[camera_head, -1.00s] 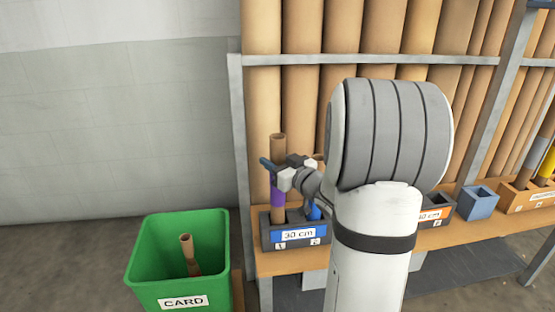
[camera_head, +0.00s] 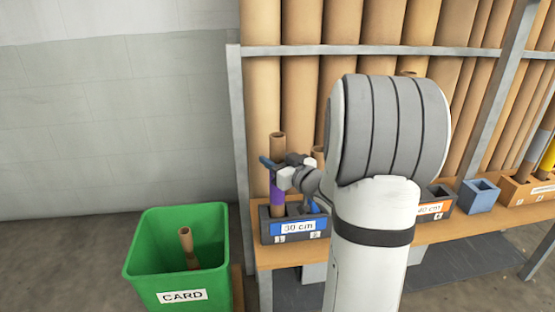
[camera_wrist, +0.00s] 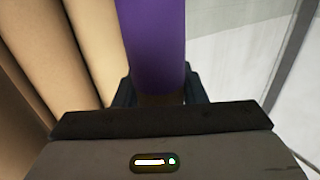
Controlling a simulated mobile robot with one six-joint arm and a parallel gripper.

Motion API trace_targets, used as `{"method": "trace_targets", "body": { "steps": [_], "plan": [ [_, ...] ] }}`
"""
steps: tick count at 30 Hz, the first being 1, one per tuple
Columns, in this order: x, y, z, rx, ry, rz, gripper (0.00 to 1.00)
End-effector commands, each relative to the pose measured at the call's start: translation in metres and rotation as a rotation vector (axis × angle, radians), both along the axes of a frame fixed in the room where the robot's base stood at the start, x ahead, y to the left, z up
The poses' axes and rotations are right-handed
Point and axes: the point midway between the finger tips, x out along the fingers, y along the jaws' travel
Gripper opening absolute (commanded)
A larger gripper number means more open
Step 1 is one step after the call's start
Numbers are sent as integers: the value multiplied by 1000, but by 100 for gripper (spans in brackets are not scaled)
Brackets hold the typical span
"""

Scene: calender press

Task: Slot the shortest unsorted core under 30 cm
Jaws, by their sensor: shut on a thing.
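My gripper (camera_head: 277,168) is shut on a brown cardboard core with a purple band (camera_head: 277,188). The core stands upright, its open top above the jaws and its lower end at the left part of the black box labelled 30 cm (camera_head: 296,239). I cannot tell whether it rests on the floor of the slot. In the wrist view the purple band (camera_wrist: 155,45) fills the space between the fingers. Another core's top (camera_head: 318,153) shows just right of my gripper, mostly hidden by my arm.
A green bin labelled CARD (camera_head: 182,297) stands on the floor at left, with cores inside. Tall tubes (camera_head: 300,100) stand behind a grey rail. A box labelled 40 cm (camera_head: 432,208), a blue box (camera_head: 479,196) and an orange box (camera_head: 530,196) stand to the right on the shelf.

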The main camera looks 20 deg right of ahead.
Motion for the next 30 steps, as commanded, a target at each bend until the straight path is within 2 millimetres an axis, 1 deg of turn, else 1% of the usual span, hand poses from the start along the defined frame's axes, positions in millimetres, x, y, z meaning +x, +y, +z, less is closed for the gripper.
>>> {"method": "trace_targets", "body": {
  "steps": [30],
  "plan": [
    [0, 1, -25, 0, 0, 2, 2]
  ]
}}
